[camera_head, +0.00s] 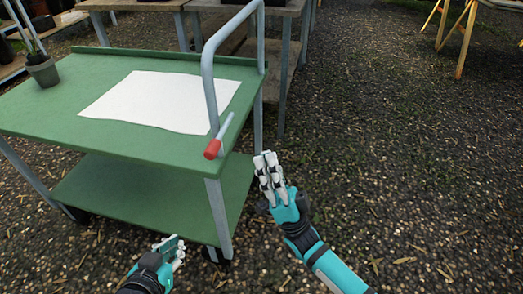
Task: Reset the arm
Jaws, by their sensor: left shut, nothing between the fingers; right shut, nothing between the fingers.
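My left gripper (177,248) is low at the bottom of the head view, in front of the green cart's lower shelf; it is shut and empty. My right gripper (264,165) is shut and empty, pointing up, just right of the cart's near right corner. Its teal forearm comes in from the bottom right. Neither gripper holds anything.
A green cart (110,128) with a grey handle (208,72) stands at the left. Tables stand behind. Gravel ground (420,170) at right is free.

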